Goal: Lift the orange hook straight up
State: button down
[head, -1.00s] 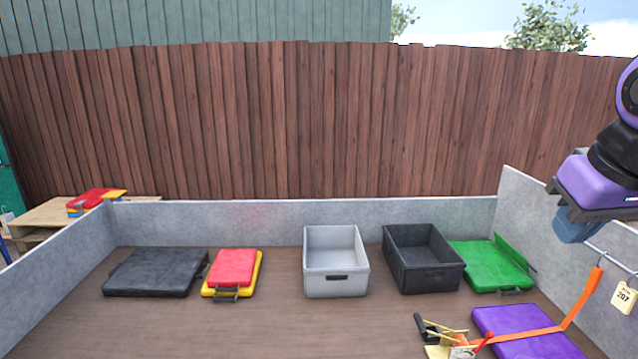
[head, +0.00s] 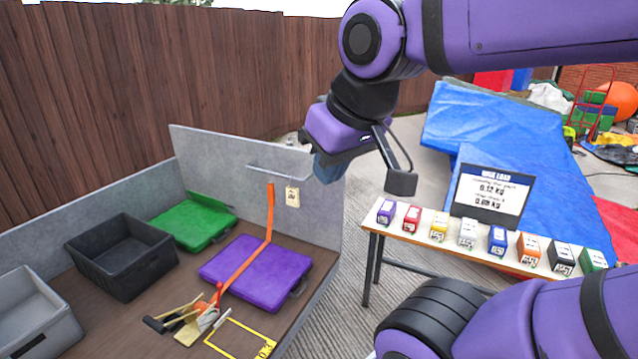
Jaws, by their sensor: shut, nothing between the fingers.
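A long orange strap (head: 246,265) lies over the purple mat (head: 240,282) and rises at its far end to a thin rail on the grey back panel. Its upper end (head: 270,190) is the orange part by the rail; a distinct hook shape is too small to make out. The near end meets a yellow and black ratchet-like device (head: 195,320) with some red on it. My gripper (head: 328,170) is shut and empty, with blue fingers, above and to the right of the strap's upper end and apart from it.
A white tag (head: 292,197) hangs beside the strap's upper end. The grey panel (head: 215,155) stands behind. A black crate (head: 70,235), a grey crate (head: 20,345) and a green mat (head: 190,228) lie to the left. A table (head: 440,248) with small boxes stands right.

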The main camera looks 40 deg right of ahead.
aim_at(270, 186)
jog(key=z, duration=0.65)
jog(key=u, duration=0.2)
jog(key=i+l+u, duration=0.2)
jog(key=u, duration=0.2)
jog(key=i+l+u, duration=0.15)
jog(key=l+u, duration=0.25)
jog(key=i+l, duration=0.15)
jog(key=l, duration=0.25)
jog(key=i+l+u, duration=0.1)
jog(key=l, duration=0.35)
jog(key=i+l+u, duration=0.1)
jog(key=l, duration=0.3)
jog(key=i+l, duration=0.2)
jog(key=l, duration=0.25)
jog(key=i+l+u, duration=0.1)
jog(key=l, duration=0.35)
